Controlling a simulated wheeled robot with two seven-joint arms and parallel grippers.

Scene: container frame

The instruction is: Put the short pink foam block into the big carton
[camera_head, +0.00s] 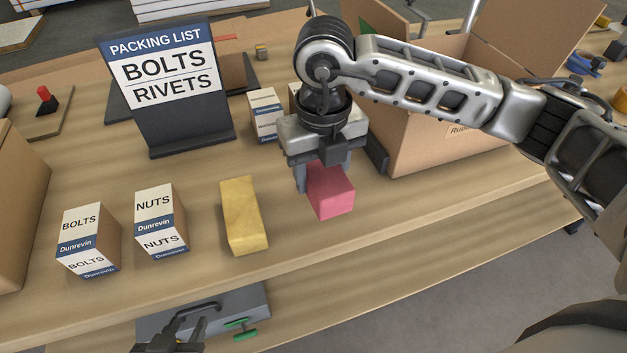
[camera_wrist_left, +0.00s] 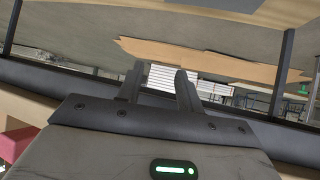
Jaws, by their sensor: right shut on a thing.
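The short pink foam block (camera_head: 332,194) is between the fingers of my right gripper (camera_head: 322,172), which is shut on it and points down. The block is over the front part of the bench, left of the big carton; I cannot tell whether it touches the bench. The big carton (camera_head: 425,140) stands open with its flaps raised; my right arm crosses in front of it and hides much of its opening. My left gripper (camera_head: 186,328) is low at the bench's front edge, away from the block. Its fingers (camera_wrist_left: 158,88) are apart and empty in the left wrist view.
A yellow block (camera_head: 243,215) lies left of the pink one. Two small boxes marked nuts (camera_head: 158,218) and bolts (camera_head: 88,240) stand further left. A packing list sign (camera_head: 168,85) stands behind. Another small box (camera_head: 264,112) is near my right gripper.

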